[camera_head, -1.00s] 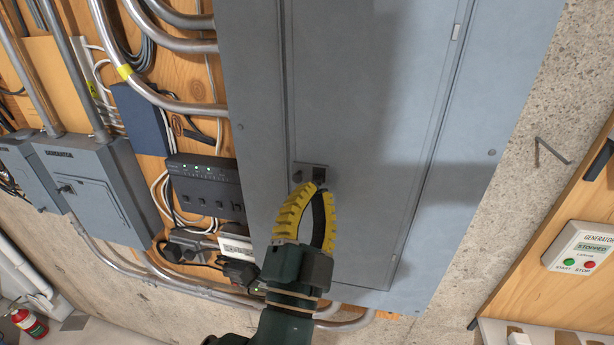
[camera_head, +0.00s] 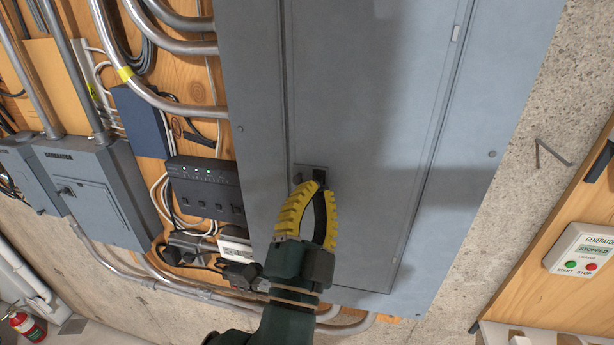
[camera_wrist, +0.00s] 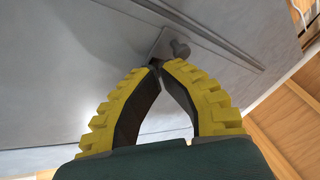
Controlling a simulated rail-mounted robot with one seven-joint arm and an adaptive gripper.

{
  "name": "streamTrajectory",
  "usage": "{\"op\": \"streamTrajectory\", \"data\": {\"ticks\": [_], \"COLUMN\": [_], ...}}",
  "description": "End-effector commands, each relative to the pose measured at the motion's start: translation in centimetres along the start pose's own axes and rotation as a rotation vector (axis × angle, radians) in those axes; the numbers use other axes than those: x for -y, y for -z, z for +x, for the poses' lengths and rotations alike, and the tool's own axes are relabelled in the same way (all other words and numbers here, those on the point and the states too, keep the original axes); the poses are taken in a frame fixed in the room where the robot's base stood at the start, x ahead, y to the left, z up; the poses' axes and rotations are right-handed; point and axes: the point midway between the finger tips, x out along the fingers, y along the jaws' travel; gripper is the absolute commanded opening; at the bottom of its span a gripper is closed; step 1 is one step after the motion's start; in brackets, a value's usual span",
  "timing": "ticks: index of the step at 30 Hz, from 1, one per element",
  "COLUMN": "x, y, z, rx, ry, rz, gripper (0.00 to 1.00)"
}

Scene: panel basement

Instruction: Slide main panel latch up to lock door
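The grey main panel door (camera_head: 365,110) fills the middle of the head view and looks flush in its frame. Its latch (camera_head: 307,170) is a small grey plate with a dark part, near the door's lower left edge. In the wrist view the latch plate (camera_wrist: 162,44) has a round knob beside it. My gripper (camera_head: 319,186), with yellow ribbed fingers, is just below the latch's dark part. In the wrist view its fingertips (camera_wrist: 161,66) come together at the plate's edge, with a small dark bit there. The tips hide part of the latch; I cannot tell whether they pinch it.
A grey generator box (camera_head: 95,190) is farther left. A generator control (camera_head: 582,248) with green and red buttons is at the right. Bare concrete wall lies between it and the panel.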

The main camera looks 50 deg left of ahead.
Motion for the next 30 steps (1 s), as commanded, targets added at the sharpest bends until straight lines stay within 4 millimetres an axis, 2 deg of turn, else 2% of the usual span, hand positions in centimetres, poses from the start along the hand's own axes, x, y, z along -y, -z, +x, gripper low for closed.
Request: {"op": "streamTrajectory", "data": {"ticks": [30], "x": [0.52], "y": [0.5], "z": [0.41], "rx": [0.0], "ry": [0.001], "rz": [0.0], "gripper": [0.0]}}
